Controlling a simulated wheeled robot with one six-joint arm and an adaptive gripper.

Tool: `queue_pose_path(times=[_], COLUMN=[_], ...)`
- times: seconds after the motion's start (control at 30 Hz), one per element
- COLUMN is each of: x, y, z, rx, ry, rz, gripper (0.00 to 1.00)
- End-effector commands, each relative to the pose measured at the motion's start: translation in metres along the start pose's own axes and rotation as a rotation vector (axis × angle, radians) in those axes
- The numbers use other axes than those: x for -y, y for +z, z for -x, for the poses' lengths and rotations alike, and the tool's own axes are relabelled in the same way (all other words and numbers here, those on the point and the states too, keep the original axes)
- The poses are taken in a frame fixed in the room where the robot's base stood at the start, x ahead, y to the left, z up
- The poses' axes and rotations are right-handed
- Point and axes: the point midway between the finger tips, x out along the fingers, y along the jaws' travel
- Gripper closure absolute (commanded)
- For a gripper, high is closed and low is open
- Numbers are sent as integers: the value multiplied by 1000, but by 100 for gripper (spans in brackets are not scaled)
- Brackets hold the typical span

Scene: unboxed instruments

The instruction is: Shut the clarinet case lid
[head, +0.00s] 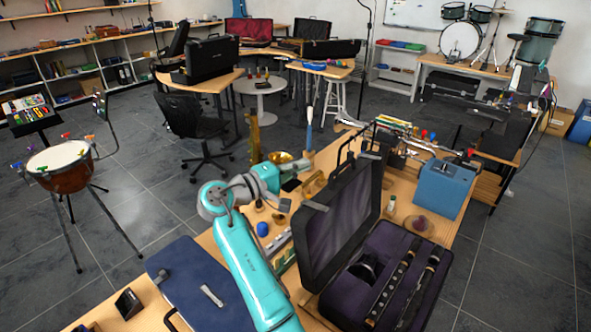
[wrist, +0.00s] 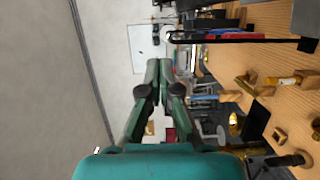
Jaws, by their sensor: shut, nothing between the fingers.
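The open clarinet case stands on the wooden bench at the right front in the head view. Its lid (head: 335,225) is raised steeply to the left of the base, purple lining facing right. The base (head: 358,295) has a dark purple lining and holds dark clarinet parts (head: 390,290) with silver keys. My teal arm reaches up left of the case, its wrist beyond the lid's far left side, apart from the lid as far as I can see. My gripper (wrist: 160,68) has its fingers together, empty, in the wrist view. I cannot identify the lid surely there.
A blue box (head: 442,188) and a small bottle (head: 390,205) stand behind the case. A closed dark blue case (head: 205,285) lies left of my arm. Brass parts and a blue cap (head: 262,229) lie on the bench near my wrist.

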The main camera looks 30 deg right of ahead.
Motion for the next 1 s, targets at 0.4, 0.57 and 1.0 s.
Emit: queue_pose_path(times=[0.4, 0.57, 1.0], x=[1, 0, 0], y=[17, 32, 39], z=[-62, -66, -67], rx=[-1, -1, -2], ry=[0, 0, 0], rz=[-1, -1, 0], gripper=[100, 100, 100])
